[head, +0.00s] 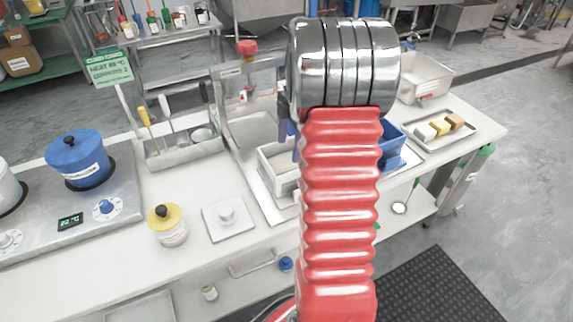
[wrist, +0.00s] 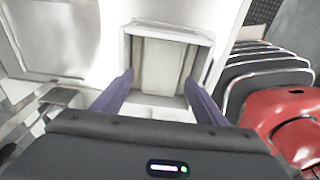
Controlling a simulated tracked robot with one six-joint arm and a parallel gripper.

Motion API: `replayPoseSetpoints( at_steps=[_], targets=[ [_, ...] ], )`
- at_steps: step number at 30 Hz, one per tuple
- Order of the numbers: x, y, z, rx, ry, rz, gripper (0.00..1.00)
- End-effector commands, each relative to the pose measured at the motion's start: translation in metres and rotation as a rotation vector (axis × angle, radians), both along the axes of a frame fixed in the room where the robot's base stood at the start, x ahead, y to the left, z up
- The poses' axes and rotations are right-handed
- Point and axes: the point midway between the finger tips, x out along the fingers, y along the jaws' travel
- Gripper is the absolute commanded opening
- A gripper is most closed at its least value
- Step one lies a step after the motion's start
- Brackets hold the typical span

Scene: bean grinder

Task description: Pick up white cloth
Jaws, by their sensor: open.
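My gripper (wrist: 158,82) is open, its two purple fingers spread apart in the wrist view. Between and beyond the fingertips is a white open-topped bin (wrist: 168,31) with a pale, flat-looking surface inside (wrist: 160,64); I cannot tell whether that is the white cloth or the bin's floor. Nothing shows gripped. In the head view my arm hides most of the gripper, and the white bin (head: 268,163) shows just left of the arm. A small white block-like piece (head: 425,132) lies on the tray at the right; I cannot tell whether it is cloth.
A blue bin (head: 391,145) is partly hidden behind my arm. A tray (head: 450,140) with coloured pieces is at the right. A yellow-lidded jar (head: 167,226), a white scale-like plate (head: 228,218), a tool holder (head: 180,150) and a blue pot (head: 78,160) stand left.

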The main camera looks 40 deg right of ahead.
Motion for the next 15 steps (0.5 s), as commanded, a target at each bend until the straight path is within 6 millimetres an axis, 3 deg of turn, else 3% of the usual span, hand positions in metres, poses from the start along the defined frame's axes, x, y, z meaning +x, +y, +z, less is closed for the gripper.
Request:
replayPoseSetpoints(
  at_steps=[5,15],
  targets=[
    [-0.001,0.001,-0.005,0.001,0.001,0.0,0.66],
    [-0.001,0.006,-0.046,0.002,0.002,0.0,0.66]
  ],
)
